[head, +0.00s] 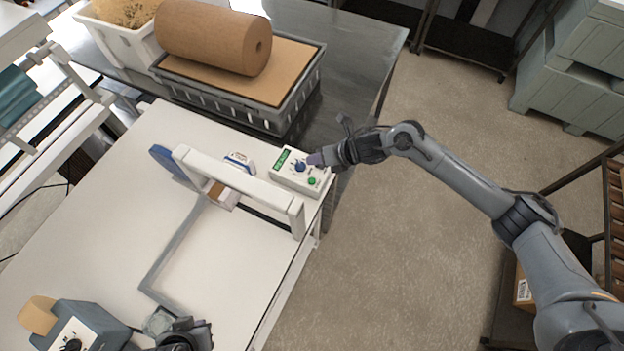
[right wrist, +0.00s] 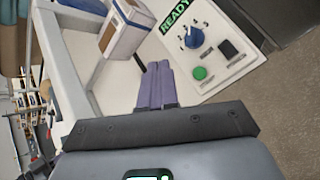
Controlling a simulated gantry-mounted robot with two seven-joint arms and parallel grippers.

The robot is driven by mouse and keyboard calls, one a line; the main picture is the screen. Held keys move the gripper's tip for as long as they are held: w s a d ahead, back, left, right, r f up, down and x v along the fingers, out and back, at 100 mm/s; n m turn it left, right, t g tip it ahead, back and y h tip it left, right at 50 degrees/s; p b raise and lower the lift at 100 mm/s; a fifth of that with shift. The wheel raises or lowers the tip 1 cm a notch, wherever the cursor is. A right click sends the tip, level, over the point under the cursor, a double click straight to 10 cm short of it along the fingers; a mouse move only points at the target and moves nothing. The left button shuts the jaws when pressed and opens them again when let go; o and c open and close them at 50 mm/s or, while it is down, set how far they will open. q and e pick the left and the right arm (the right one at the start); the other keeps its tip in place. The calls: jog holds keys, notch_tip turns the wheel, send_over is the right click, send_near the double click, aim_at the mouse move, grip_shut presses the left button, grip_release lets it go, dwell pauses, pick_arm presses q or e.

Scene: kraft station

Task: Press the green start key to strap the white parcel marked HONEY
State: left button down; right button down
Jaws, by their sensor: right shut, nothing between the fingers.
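The control box (head: 290,180) of the strapping machine carries a green key (head: 311,181), a blue knob (head: 300,166) and a green display. In the right wrist view the green key (right wrist: 200,73) shows clear of the fingers, and the display (right wrist: 175,14) reads READY. My right gripper (head: 315,158) is shut and empty, its purple fingers (right wrist: 157,85) together beside the box's knob and key. A small white and brown parcel (head: 222,195) is under the white arch (head: 240,182); I cannot read its marking. My left gripper (head: 185,335) is at the bottom edge, partly cut off.
A blue and white item (head: 240,160) stands behind the arch. A grey crate (head: 235,103) with a brown paper roll (head: 212,38) stands at the back. A grey-blue device (head: 85,325) is at the lower left. The white table (head: 110,220) is mostly clear at left.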

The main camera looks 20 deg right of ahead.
jog(key=b, duration=0.5)
send_over(315, 181)
notch_tip(315, 181, down, 8)
jog(key=shift+r, duration=0.25)
jog(key=shift+f+b, duration=0.5)
jog(key=shift+f, duration=0.1)
dwell(0.3)
dwell(0.8)
jog(key=shift+f, duration=0.15)
jog(key=shift+f+b, duration=0.25)
jog(key=shift+b, duration=0.3)
